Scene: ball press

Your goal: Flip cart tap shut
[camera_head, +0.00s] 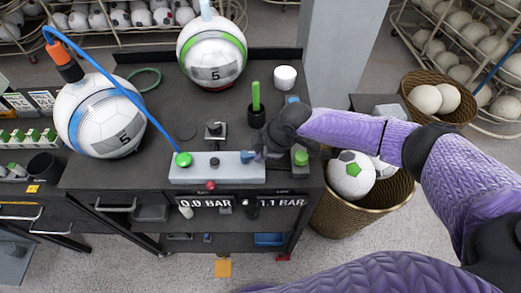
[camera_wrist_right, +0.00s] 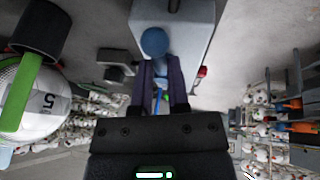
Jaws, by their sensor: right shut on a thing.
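The cart tap (camera_head: 247,155) is a small blue part at the right end of a pale grey block on top of the dark cart. In the right wrist view its round blue knob (camera_wrist_right: 154,42) shows ahead of the fingers, with blue also between them. My right gripper (camera_head: 264,150) reaches in from the right, low over the block. In the right wrist view my right gripper (camera_wrist_right: 160,82) is shut on the tap's blue lever. The fingers hide part of the lever, and its exact angle is unclear. My left gripper is out of view.
A blue hose runs from the left ball (camera_head: 100,117) to a green fitting (camera_head: 183,159) on the block. Another ball (camera_head: 211,52) stands behind. Displays (camera_head: 205,202) read 0.0 BAR and 1.1 BAR. A ball basket (camera_head: 345,214) stands right of the cart.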

